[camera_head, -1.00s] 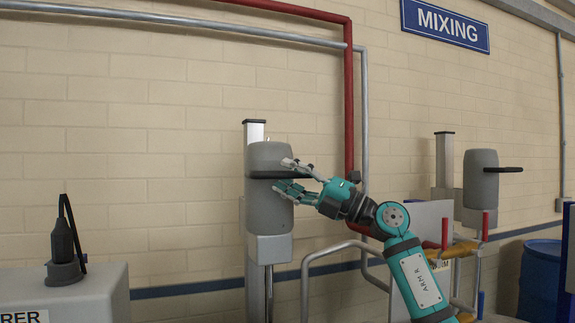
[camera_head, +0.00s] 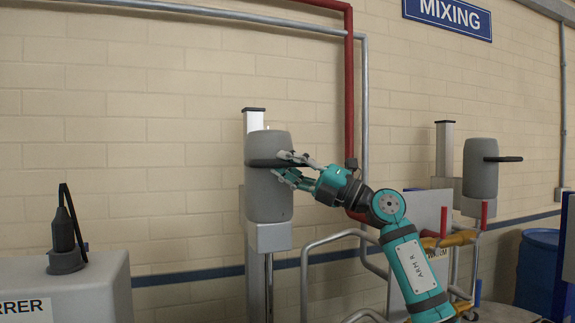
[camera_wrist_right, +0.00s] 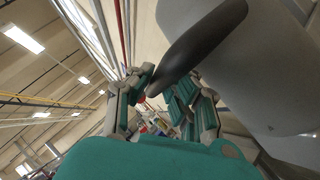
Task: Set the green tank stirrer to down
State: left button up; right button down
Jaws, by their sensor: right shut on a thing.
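The stirrer is a grey rounded motor housing (camera_head: 268,200) on an upright metal post, with a black handle (camera_head: 262,163) across its front. My right gripper (camera_head: 283,164) is at this handle, its fingers above and below it. In the right wrist view the black handle (camera_wrist_right: 205,42) runs between the fingers of my right gripper (camera_wrist_right: 163,88), which is shut on it. The grey housing (camera_wrist_right: 255,75) fills the right of that view. No green tank shows, so I cannot tell by colour which tank this stirrer serves. My left gripper is out of view.
A second grey stirrer (camera_head: 480,170) with a black handle stands to the right, near a blue drum (camera_head: 540,262). A grey cabinet (camera_head: 75,285) is at lower left. Metal rails (camera_head: 320,243) and a red pipe (camera_head: 349,80) are close to my right arm.

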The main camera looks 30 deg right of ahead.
notch_tip(320, 180, down, 30)
jog(key=b, duration=2)
jog(key=shift+r, duration=0.15)
jog(key=shift+w+a+f+b, duration=0.1)
jog(key=shift+a+f+b, duration=0.1)
jog(key=shift+f+b, duration=0.35)
jog(key=c, duration=1.5)
grip_release()
jog(key=shift+o, duration=1.3)
jog(key=shift+d, duration=0.15)
jog(key=shift+r, duration=0.1)
jog(key=shift+s, duration=0.2)
